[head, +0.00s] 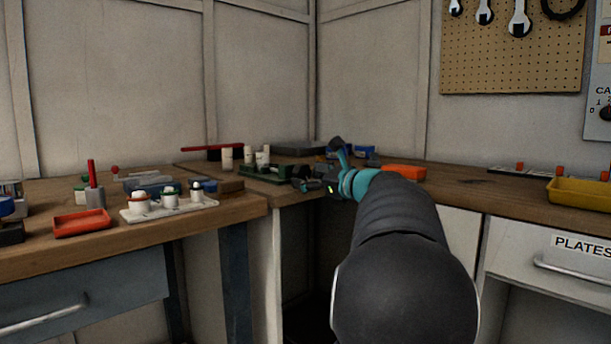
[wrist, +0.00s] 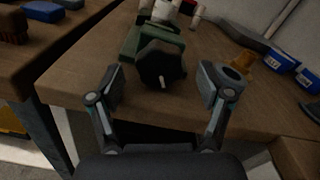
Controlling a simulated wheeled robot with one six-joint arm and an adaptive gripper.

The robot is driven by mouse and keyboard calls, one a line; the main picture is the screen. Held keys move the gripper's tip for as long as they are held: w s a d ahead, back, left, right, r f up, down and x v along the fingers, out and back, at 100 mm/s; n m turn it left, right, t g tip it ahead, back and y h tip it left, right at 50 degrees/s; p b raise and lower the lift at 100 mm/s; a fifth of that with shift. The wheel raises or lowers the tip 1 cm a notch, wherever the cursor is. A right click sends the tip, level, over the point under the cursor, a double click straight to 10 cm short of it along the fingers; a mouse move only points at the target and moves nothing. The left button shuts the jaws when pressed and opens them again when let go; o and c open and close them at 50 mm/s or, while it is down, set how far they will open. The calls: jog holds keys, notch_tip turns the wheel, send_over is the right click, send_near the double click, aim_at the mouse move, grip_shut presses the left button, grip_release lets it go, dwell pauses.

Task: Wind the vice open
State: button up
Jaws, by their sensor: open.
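The green vice (wrist: 132,42) sits on the wooden bench in the wrist view, with its black knob-like handle (wrist: 160,62) facing me and a pale mark on the handle's lower edge. In the head view the vice (head: 262,172) is at the bench corner, left of my gripper. My gripper (wrist: 161,80) is open and empty, with one finger on each side of the handle in the picture. The fingers look apart from the handle; I cannot tell the depth between them. White and red items (wrist: 168,12) stand at the far end of the vice, partly cut off by the frame.
A red tray (head: 80,222) and a white rack (head: 168,206) with small pots lie on the left bench. An orange item (head: 403,172) and blue boxes (wrist: 279,62) lie right of the vice. A yellow tray (head: 580,194) is far right. The bench's front edge is below my gripper.

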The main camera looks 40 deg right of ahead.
jog(key=s, duration=1)
jog(key=shift+d, duration=0.4)
jog(key=w+m+p, duration=0.1)
jog(key=w, duration=0.3)
jog(key=w+m+p, duration=0.1)
jog(key=w+p, duration=0.1)
jog(key=w, duration=0.2)
jog(key=w+a+m+p, duration=0.1)
jog(key=w+m+p, duration=0.1)
jog(key=w, duration=0.2)
jog(key=shift+w+f, duration=0.1)
jog(key=shift+w, duration=0.3)
jog(key=c, duration=1.2)
